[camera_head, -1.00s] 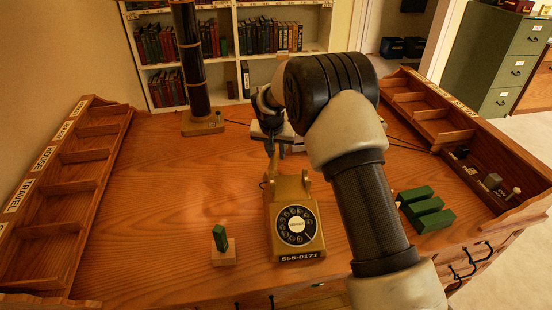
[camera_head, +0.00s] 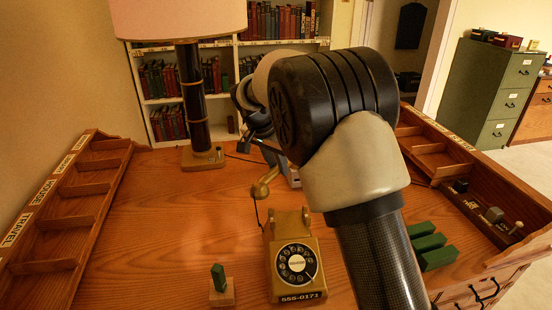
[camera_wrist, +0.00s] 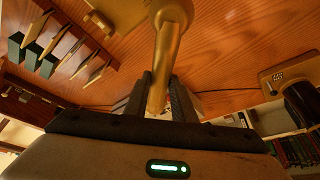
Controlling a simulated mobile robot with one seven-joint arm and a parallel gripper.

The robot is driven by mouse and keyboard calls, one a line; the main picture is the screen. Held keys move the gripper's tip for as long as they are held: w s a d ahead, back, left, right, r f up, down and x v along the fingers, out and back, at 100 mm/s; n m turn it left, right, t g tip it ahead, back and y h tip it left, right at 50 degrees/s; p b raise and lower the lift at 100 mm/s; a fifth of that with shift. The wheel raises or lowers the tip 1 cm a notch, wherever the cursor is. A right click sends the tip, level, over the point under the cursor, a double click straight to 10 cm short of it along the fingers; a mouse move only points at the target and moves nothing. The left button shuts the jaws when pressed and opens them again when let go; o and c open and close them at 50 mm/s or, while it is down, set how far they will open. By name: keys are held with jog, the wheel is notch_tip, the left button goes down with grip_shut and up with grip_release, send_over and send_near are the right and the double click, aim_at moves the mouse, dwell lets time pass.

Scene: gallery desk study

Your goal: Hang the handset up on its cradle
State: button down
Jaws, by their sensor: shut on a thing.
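The gold handset (camera_head: 264,184) hangs in the air behind the rotary telephone in the head view, with one rounded end showing and the rest hidden by my arm. In the wrist view the handset (camera_wrist: 163,60) stands between both fingers. My gripper (camera_wrist: 160,98) is shut on it. In the head view my gripper (camera_head: 265,142) is largely hidden behind my arm. The gold telephone (camera_head: 296,260) stands on the desk with its dial facing me. Its cradle (camera_head: 290,221), with upright prongs, is empty, and the handset is apart from it.
The lamp (camera_head: 195,105) stands at the back left. A small green piece on a wooden block (camera_head: 221,290) is left of the telephone. Green blocks (camera_head: 428,245) lie to the right. Slotted wooden racks (camera_head: 75,205) line both sides. The desk's left middle is clear.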

jog(key=s+d+m+g+h+b, duration=0.2)
jog(key=s+d+m, duration=0.1)
jog(key=s+m, duration=0.6)
jog(key=shift+s+f+g, duration=0.3)
jog(key=shift+s+g, duration=0.05)
jog(key=shift+g, duration=0.05)
jog(key=shift+d, duration=0.1)
jog(key=shift+f+b, duration=1.25)
jog(key=shift+f, duration=0.8)
jog(key=shift+f, duration=0.2)
jog(key=shift+f+b, duration=0.75)
jog(key=shift+f, duration=0.45)
jog(key=c, duration=1.4)
grip_release()
